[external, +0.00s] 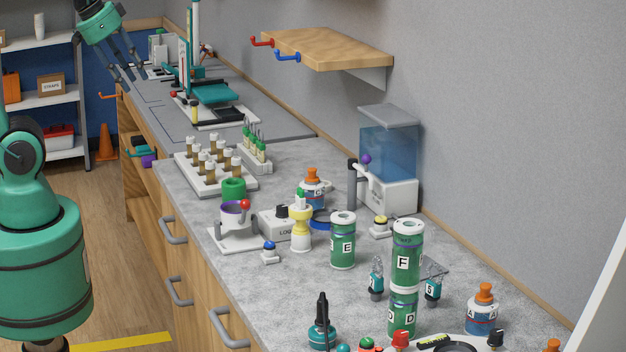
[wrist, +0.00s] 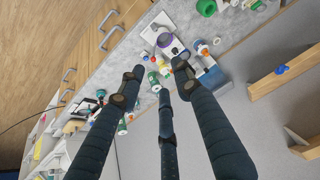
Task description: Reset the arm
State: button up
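My gripper (external: 132,78) is at the top left of the external view, raised at the far end of the counter, with its dark fingers pointing down and to the right. In the wrist view my gripper's (wrist: 160,75) long dark fingers stand apart. I see nothing held between them. The green arm shows at the left edge of the external view; part of it is cut off by the frame.
The grey counter (external: 190,232) holds several jars, bottles and a vial rack (external: 216,178). A wooden shelf (external: 328,48) with hooks juts from the wall. A water tank (external: 388,150) stands against the wall. An orange cone (external: 105,142) is on the floor.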

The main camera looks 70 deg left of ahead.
notch_tip(320, 180, down, 6)
jog(key=b, duration=0.4)
jog(key=shift+r+b, duration=0.15)
jog(key=shift+b, duration=0.15)
dwell(0.8)
